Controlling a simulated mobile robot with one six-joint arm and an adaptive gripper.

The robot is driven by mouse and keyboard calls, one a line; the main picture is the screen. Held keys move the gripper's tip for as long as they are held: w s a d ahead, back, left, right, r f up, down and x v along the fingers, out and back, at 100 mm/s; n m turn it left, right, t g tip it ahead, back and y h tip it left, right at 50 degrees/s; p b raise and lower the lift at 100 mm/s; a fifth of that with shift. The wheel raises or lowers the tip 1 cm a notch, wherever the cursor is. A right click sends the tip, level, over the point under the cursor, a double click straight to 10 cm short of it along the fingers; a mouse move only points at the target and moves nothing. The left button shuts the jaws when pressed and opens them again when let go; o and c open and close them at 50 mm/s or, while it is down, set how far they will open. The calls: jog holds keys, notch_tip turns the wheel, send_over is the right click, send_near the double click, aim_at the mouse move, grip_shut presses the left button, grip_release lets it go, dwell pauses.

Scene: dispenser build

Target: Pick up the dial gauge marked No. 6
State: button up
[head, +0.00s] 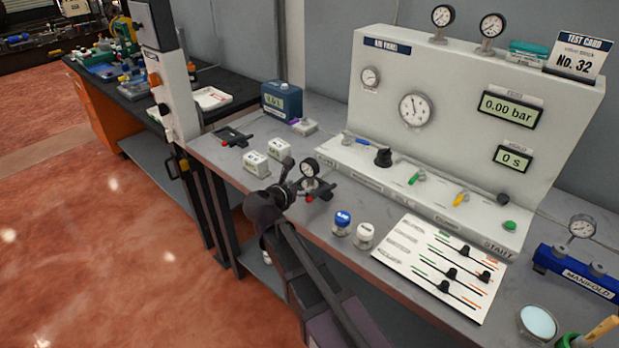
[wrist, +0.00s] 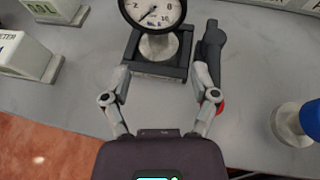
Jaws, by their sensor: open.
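A dial gauge (head: 309,168) with a black rim and white face stands upright on the bench in the head view. In the wrist view the gauge (wrist: 155,12) shows at the top, cut off by the edge, on a pale stem above a dark square base (wrist: 150,68). No "No. 6" mark is readable on it. My gripper (head: 294,186) is right by it in the head view. In the wrist view my gripper (wrist: 168,65) is open, with one finger on each side of the stem and base, holding nothing. I cannot tell whether a finger touches the base.
White labelled blocks (head: 255,163) stand to the left. The air panel (head: 470,95) rises behind. Other gauges sit on the panel top (head: 443,15) and manifold (head: 582,227).

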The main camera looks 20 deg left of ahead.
aim_at(308, 181)
jog(key=shift+x, duration=1.2)
jog(key=shift+b, duration=0.3)
jog(key=shift+b+x, duration=0.85)
jog(key=shift+x, duration=1.75)
jog(key=shift+a+r, duration=0.15)
jog(key=shift+r, duration=0.05)
jog(key=shift+c, duration=0.2)
grip_shut()
